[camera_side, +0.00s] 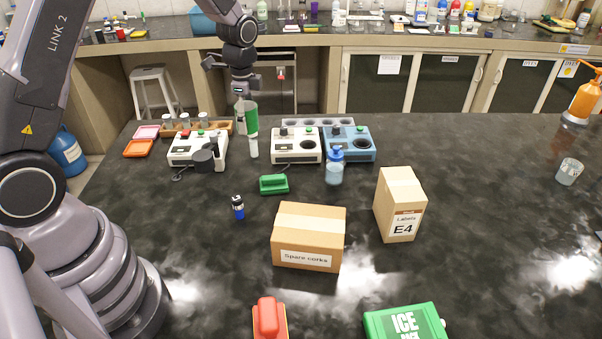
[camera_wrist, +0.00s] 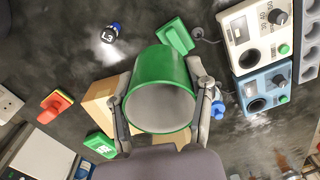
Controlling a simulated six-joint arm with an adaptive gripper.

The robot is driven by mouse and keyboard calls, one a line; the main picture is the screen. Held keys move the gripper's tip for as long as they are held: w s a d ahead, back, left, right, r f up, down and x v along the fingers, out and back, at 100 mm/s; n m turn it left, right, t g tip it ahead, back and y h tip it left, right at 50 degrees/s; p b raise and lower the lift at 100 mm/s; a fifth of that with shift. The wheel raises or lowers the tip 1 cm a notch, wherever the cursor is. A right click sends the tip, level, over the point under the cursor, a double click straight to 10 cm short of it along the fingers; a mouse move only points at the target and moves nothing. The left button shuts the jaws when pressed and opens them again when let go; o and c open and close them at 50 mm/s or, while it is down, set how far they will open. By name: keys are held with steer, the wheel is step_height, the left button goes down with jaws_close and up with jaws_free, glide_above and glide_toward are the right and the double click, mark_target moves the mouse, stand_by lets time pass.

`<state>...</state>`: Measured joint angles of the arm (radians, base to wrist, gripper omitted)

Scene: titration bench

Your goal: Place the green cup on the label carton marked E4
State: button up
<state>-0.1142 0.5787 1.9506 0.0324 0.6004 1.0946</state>
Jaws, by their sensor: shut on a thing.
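The green cup (camera_side: 250,118) is held up in the air by my gripper (camera_side: 244,98), over the back left part of the bench. In the wrist view, the cup (camera_wrist: 158,62) sits between the two fingers of my gripper (camera_wrist: 161,98), which press on its sides. Its open grey inside faces the wrist camera. The label carton marked E4 (camera_side: 397,195) stands upright on the bench, to the right of and nearer the camera than the cup. Its top is bare. In the wrist view I cannot clearly make it out behind the cup and gripper.
The spare corks carton (camera_side: 308,240) stands left of the E4 carton. Stirrer units (camera_side: 297,146) line the back. The bench right of E4 is mostly clear.

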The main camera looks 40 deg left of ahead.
steer(key=d+r+m, duration=0.4)
steer(key=d, duration=1)
steer(key=d+r+m, duration=0.3)
steer(key=d+m, duration=0.1)
steer(key=d, duration=0.9)
glide_above(408, 193)
steer(key=f, duration=0.9)
steer(key=shift+s+a, duration=0.25)
steer(key=shift+s, duration=0.05)
steer(key=shift+w+d+f, duration=0.2)
steer(key=shift+w+f, duration=0.15)
steer(key=shift+f, duration=1.6)
steer(key=shift+f, duration=0.1)
steer(key=o, duration=1.1)
